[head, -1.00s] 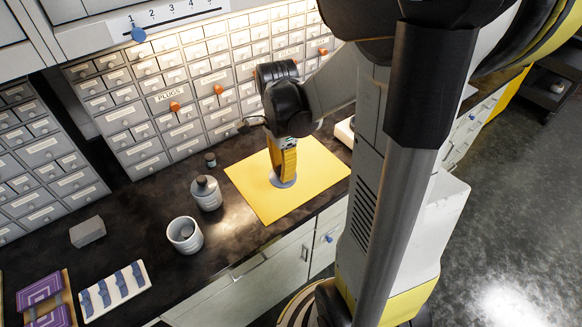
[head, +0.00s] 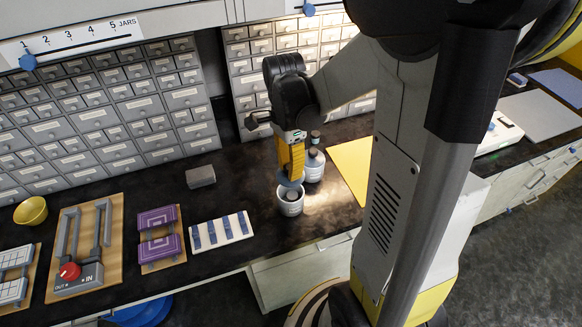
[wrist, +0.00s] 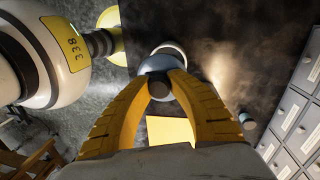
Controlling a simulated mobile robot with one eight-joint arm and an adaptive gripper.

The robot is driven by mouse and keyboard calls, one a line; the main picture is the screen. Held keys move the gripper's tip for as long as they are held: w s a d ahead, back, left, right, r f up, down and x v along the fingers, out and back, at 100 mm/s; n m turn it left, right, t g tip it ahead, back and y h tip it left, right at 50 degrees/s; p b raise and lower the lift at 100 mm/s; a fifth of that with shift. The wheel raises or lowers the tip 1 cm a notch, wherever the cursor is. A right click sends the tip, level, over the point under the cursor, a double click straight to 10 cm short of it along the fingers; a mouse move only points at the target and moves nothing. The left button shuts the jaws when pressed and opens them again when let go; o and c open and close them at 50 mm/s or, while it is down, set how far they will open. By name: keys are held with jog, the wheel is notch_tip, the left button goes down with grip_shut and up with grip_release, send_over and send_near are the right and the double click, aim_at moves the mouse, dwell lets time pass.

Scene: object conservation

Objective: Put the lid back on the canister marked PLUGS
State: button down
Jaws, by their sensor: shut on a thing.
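My gripper (head: 290,174) points down and is shut on the knob of a round blue-grey lid (head: 288,183). The lid is at the back rim of an open pale canister (head: 291,208) on the dark counter; I cannot tell whether they touch. Dark contents show inside the canister. Its marking is too small to read. In the wrist view, the fingers (wrist: 158,82) pinch the lid's dark knob, and the lid (wrist: 180,62) covers part of the canister, whose pale rim (wrist: 170,46) shows beyond it.
A closed canister (head: 314,167) stands close behind the open one, with a small dark jar (head: 315,137) farther back. A yellow mat (head: 352,160) lies to the right. A grey block (head: 200,176) and a white tray with blue strips (head: 221,232) are to the left.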

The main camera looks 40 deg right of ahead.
jog(key=shift+f+b, duration=2.15)
jog(key=shift+f, duration=0.75)
jog(key=shift+f+b, duration=0.2)
jog(key=shift+b, duration=0.15)
jog(key=c, duration=1.2)
grip_release()
jog(key=shift+o, duration=0.5)
jog(key=o, duration=0.4)
jog(key=shift+r, duration=0.1)
